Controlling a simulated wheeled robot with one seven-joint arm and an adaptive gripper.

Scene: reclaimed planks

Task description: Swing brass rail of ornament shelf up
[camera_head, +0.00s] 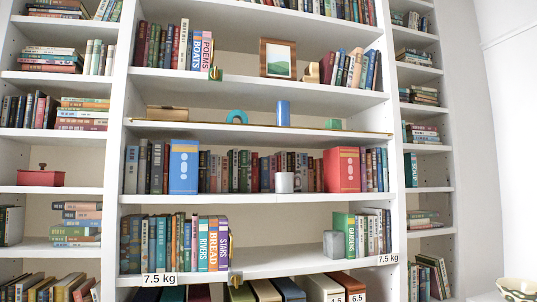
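The ornament shelf (180,123) is in the central bay, third level down in view. It holds a brass-coloured box (167,113), a teal arch (237,117), a blue cylinder (283,113) and a small green block (333,123). The brass rail (260,128) shows as a thin gold line along the shelf's front edge, spanning nearly the whole bay. It lies low, at the level of the shelf board and below the ornaments. My gripper is not in view.
Below stand books with a blue box (184,167), a red box (342,170) and a light cup (284,182). Above are books and a framed picture (278,58). White uprights (392,130) divide the bays. A patterned bowl (519,289) is at bottom right.

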